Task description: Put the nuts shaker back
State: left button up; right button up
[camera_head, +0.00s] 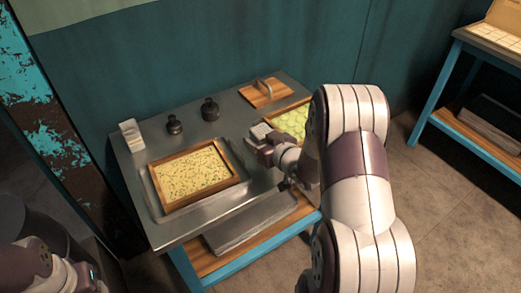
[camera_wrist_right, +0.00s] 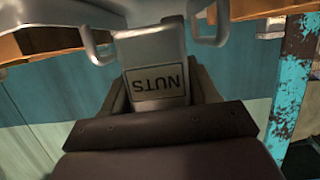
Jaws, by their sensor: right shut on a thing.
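A pale upright container (camera_head: 131,135) stands at the table's back left corner. My left arm shows at the lower left; its fingertips cannot be made out.
The metal table (camera_head: 237,190) holds a wooden-framed tray (camera_head: 235,157) of yellow speckled food, two dark shakers (camera_head: 175,124) (camera_head: 210,109) and a wooden board with a handle (camera_head: 266,92). A green-filled tray (camera_head: 291,121) is partly behind my right arm. A second table stands right.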

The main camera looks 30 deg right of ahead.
notch_tip(320, 180, down, 3)
jog(key=shift+f+b, duration=0.15)
jog(key=shift+b, duration=0.15)
jog(key=shift+f, duration=0.25)
jog(key=o, duration=0.9)
jog(key=shift+c, duration=0.2)
